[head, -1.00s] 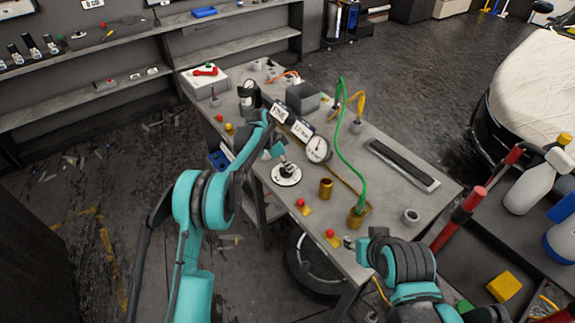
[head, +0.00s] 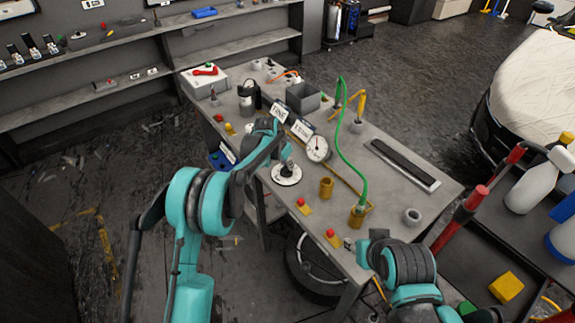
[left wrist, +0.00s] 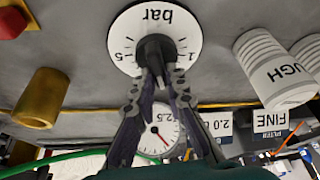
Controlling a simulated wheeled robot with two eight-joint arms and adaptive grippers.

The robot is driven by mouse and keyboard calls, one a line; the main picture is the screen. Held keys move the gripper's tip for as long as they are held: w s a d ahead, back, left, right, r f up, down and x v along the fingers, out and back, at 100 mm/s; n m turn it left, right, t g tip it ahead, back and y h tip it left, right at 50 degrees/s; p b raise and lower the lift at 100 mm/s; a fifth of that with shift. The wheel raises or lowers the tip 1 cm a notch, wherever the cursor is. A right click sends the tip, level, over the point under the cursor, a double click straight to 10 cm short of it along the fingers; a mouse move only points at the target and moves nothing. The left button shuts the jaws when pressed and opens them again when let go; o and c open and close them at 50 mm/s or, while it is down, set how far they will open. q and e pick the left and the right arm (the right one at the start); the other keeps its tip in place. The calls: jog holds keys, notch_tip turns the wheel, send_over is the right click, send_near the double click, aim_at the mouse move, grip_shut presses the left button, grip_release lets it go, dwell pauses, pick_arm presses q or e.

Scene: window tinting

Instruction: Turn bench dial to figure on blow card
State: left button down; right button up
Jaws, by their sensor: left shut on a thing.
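The bench dial (head: 286,174) is a white disc on the bench near its left edge. In the left wrist view its face (left wrist: 130,22) reads "bar" upside down, with figures and ticks around a black knob (left wrist: 156,48). My left gripper (left wrist: 163,77) is shut on this knob, its fingers on either side; in the head view it (head: 286,160) is mostly hidden by my wrist. A white card (head: 302,129) stands behind; in the left wrist view a card (left wrist: 221,124) seems to bear 2.0.
A round gauge (head: 318,149) with a red needle stands close behind the dial. A brass cup (head: 326,187), red buttons (head: 301,202) and a green hose (head: 350,165) lie to the right. In the left wrist view a ribbed white cylinder (left wrist: 275,70) stands beside the dial.

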pick_arm(q)
jog(key=n, duration=0.2)
jog(key=n+t+y, duration=0.1)
jog(key=n, duration=0.1)
jog(key=shift+a+n+y, duration=0.1)
jog(key=shift+n+y, duration=0.2)
dwell(0.3)
jog(key=c, duration=1.5)
grip_release()
jog(key=shift+c, duration=0.2)
jog(key=shift+r, duration=0.1)
jog(key=v, duration=1.1)
jog(key=shift+r, duration=0.4)
jog(key=shift+s, duration=0.15)
